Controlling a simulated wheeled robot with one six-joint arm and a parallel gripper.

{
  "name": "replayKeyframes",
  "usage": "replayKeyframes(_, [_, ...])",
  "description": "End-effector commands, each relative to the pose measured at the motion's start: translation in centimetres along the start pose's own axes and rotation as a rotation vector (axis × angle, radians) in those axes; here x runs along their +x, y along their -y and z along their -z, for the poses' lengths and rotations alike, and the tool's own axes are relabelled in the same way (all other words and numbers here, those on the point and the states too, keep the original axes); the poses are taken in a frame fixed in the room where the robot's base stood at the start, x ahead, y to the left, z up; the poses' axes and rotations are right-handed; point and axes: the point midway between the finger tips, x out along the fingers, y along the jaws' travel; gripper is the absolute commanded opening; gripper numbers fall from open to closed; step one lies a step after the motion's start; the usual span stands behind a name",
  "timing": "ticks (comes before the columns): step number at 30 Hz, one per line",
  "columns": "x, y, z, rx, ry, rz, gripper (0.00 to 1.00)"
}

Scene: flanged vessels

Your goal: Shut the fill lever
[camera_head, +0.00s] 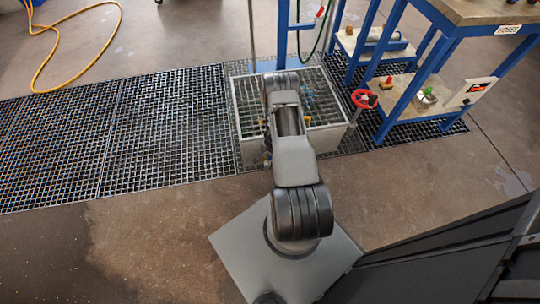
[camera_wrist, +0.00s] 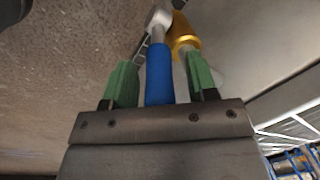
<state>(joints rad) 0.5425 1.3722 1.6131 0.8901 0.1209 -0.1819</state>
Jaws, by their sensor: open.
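A lever with a blue grip (camera_wrist: 159,75) and a bare metal end shows in the wrist view. I take it to be the fill lever. A brass-coloured fitting (camera_wrist: 182,32) is just beyond it to the right. My gripper (camera_wrist: 161,68) has two green fingers, one on each side of the blue grip. The fingers are open, with a gap to the grip on both sides. In the head view my own arm hides the lever and the gripper. The pale grated tank (camera_head: 241,140) is in front of my arm there, with small brass-coloured parts on its near side.
A red handwheel (camera_head: 364,99) stands at the tank's right. A blue-framed bench (camera_head: 405,103) with loose parts on its shelves is further right. Black floor grating (camera_head: 150,135) lies to the left and is clear. A yellow hose (camera_head: 75,15) lies at the back left.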

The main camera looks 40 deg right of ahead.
Motion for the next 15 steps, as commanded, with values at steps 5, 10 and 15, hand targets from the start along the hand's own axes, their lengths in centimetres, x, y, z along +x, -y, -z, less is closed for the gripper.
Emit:
replayKeyframes(5, [-0.02,0.0,-0.01,0.0,0.0,0.0,0.44])
replayKeyframes(10, [-0.03,0.0,-0.01,0.0,0.0,0.0,0.27])
replayKeyframes(15, [-0.03,0.02,-0.02,-0.001,0.0,0.0,0.11])
